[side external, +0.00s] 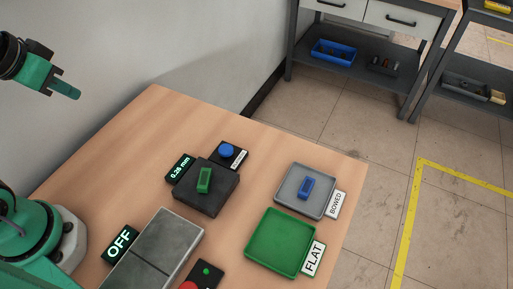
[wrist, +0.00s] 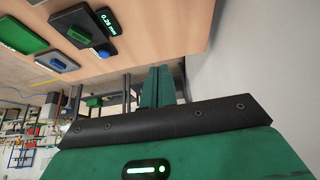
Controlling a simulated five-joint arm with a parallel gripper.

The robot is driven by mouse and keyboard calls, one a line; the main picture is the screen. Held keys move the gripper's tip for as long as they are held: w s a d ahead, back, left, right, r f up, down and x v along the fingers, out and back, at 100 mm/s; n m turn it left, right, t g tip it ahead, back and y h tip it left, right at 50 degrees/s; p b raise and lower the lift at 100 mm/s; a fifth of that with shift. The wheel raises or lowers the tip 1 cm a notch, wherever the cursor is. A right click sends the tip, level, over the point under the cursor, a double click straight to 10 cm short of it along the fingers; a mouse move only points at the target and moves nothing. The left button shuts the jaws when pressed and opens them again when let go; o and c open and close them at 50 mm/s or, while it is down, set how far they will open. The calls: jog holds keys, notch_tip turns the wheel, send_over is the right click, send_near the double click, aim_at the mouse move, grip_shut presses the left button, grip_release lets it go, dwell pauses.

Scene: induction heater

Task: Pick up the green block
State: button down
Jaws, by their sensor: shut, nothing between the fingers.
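The green block (side external: 204,180) lies on a dark square pad on the table, beside a display reading 0.26 mm. It also shows in the wrist view (wrist: 77,37), at the upper left on the dark pad (wrist: 66,17). My gripper (side external: 67,90) is at the upper left of the side view, raised and well away from the block. Its green fingers (wrist: 157,88) are together in the wrist view, with nothing between them.
A blue button (side external: 227,151) sits behind the pad. To the right are a grey tray (side external: 287,207) marked BOWED holding a blue block (side external: 306,187), and an empty green tray (side external: 270,245) marked FLAT. A grey plate (side external: 165,240) with an OFF sign is in front.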

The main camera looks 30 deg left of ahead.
jog(key=c, duration=2.2)
grip_release()
jog(key=c, duration=0.5)
grip_release()
